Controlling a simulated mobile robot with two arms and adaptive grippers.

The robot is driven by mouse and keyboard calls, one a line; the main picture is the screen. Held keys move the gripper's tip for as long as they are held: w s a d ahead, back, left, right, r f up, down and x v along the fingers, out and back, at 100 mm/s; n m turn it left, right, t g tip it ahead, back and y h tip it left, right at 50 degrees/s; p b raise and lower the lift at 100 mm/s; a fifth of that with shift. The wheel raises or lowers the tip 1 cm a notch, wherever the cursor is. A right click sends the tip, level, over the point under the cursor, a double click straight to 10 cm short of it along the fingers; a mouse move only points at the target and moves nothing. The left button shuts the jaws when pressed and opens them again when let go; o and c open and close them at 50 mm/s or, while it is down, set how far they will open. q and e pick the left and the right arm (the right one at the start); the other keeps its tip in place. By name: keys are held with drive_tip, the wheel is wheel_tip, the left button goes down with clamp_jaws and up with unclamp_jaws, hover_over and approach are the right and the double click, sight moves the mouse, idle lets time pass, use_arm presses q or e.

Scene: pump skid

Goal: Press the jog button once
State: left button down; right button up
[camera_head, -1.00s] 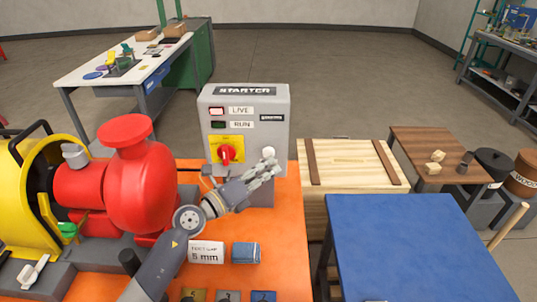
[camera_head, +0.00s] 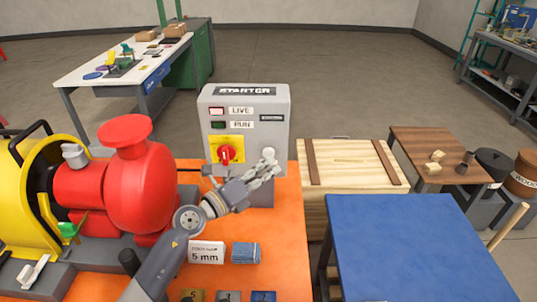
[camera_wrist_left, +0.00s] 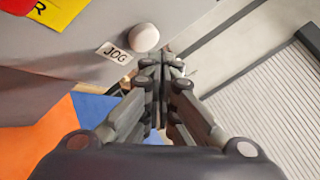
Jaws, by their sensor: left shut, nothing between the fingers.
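The jog button is a round white knob (camera_head: 268,152) on the lower right of the grey starter box (camera_head: 248,108). In the left wrist view the button (camera_wrist_left: 145,37) stands out beside a white JOG label (camera_wrist_left: 114,53). My left gripper (camera_head: 273,167) is shut and empty, with its fingertips in front of and just below the button in the head view. In the left wrist view the fingertips (camera_wrist_left: 163,62) are just right of and below the button. I cannot tell whether they touch it. My right gripper is not in view.
The box carries a red rotary switch (camera_head: 226,153) on a yellow plate, left of the button, and LIVE and RUN lamps. A red pump (camera_head: 140,185) stands left on the orange skid (camera_head: 285,235). A wooden crate (camera_head: 350,165) and a blue table (camera_head: 410,245) are at right.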

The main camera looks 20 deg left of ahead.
use_arm(q)
drive_tip(key=shift+w, duration=0.15)
drive_tip(key=shift+w+a, duration=0.15)
drive_tip(key=shift+w, duration=0.1)
drive_tip(key=shift+w+a, duration=0.1)
drive_tip(key=shift+w, duration=0.35)
idle(0.6)
drive_tip(key=shift+s, duration=0.2)
drive_tip(key=shift+s+d+p, duration=0.25)
drive_tip(key=shift+s+p, duration=0.25)
drive_tip(key=shift+s, duration=0.2)
drive_tip(key=s+p, duration=0.1)
drive_tip(key=s, duration=0.1)
drive_tip(key=s+d+p, duration=0.1)
drive_tip(key=s, duration=0.1)
drive_tip(key=shift+s+d, duration=0.2)
drive_tip(key=shift+s, duration=0.2)
